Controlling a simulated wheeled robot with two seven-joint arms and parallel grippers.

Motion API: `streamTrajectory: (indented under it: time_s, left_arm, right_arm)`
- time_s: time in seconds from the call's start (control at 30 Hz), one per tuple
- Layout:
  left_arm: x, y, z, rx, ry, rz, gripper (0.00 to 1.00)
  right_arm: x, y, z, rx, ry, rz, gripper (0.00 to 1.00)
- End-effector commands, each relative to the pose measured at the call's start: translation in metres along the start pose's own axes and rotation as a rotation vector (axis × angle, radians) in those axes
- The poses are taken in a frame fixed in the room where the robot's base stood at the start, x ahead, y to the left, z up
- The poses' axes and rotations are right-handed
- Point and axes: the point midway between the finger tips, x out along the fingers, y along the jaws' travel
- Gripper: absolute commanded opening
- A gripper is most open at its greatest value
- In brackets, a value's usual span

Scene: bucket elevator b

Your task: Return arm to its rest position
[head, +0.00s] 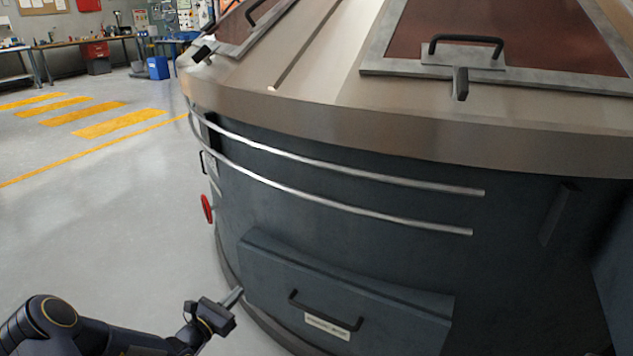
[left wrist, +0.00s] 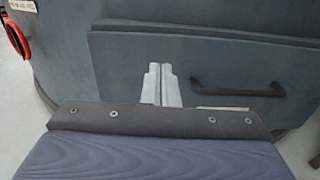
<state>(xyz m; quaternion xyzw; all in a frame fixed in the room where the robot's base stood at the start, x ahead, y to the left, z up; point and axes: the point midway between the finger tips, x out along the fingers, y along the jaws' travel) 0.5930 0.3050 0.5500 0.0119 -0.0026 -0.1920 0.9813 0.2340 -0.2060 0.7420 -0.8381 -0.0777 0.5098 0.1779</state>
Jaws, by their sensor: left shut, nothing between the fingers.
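My left arm comes in from the lower left in the head view. My left gripper (head: 233,297) is shut and empty, just in front of the left end of a dark grey drawer panel (head: 270,268) low on the round machine. In the left wrist view the two light fingers of my left gripper (left wrist: 160,72) lie side by side against the background of the same panel (left wrist: 120,50). Its black handle (left wrist: 238,88) is to the right of the fingers, apart from them. The handle also shows in the head view (head: 325,315). My right gripper is not in view.
The large round machine (head: 330,150) fills the middle and right, with two metal rails (head: 340,170) along its side. A red wheel (head: 207,208) sticks out at its left edge. Open grey floor (head: 100,220) lies to the left. Workbenches (head: 90,42) stand far back.

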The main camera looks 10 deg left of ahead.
Motion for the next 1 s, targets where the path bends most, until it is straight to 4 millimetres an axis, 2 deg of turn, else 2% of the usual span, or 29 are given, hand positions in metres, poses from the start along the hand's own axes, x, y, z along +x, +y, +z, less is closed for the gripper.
streamTrajectory:
  time_s: [0.07, 0.13, 0.2, 0.27, 0.3, 0.4, 0.5, 0.6, 0.7, 0.8, 1.0]
  left_arm:
    - [0.003, -0.013, 0.026, 0.073, -0.013, -0.073, 0.0]
    - [0.004, -0.035, 0.059, 0.18, -0.026, -0.179, 0.0]
    - [-0.002, -0.066, 0.096, 0.322, -0.039, -0.315, 0.0]
    - [-0.012, -0.095, 0.124, 0.454, -0.045, -0.439, 0.0]
    - [-0.021, -0.113, 0.141, 0.544, -0.048, -0.516, 0.0]
    - [-0.051, -0.155, 0.173, 0.768, -0.046, -0.695, 0.0]
    - [-0.089, -0.189, 0.195, 0.994, -0.035, -0.853, 0.0]
    - [-0.13, -0.214, 0.208, 1.224, -0.015, -0.986, 0.0]
    - [-0.172, -0.229, 0.213, 1.452, 0.017, -1.092, 0.0]
    - [-0.209, -0.235, 0.213, 1.656, 0.054, -1.167, 0.0]
    - [-0.257, -0.233, 0.207, 1.952, 0.123, -1.232, 0.0]
  right_arm:
    - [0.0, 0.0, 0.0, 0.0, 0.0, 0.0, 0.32]
    - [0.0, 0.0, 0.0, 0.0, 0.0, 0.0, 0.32]
    - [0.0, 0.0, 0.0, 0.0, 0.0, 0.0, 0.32]
    - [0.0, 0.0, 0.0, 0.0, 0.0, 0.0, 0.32]
    - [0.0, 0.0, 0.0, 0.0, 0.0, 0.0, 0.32]
    - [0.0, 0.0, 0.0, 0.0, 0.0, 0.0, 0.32]
    - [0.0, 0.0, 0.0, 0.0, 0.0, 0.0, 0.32]
    - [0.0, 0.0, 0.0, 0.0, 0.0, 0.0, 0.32]
    - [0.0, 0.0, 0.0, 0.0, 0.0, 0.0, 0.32]
    - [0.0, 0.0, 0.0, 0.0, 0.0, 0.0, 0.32]
    - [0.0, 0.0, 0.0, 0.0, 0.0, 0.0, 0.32]
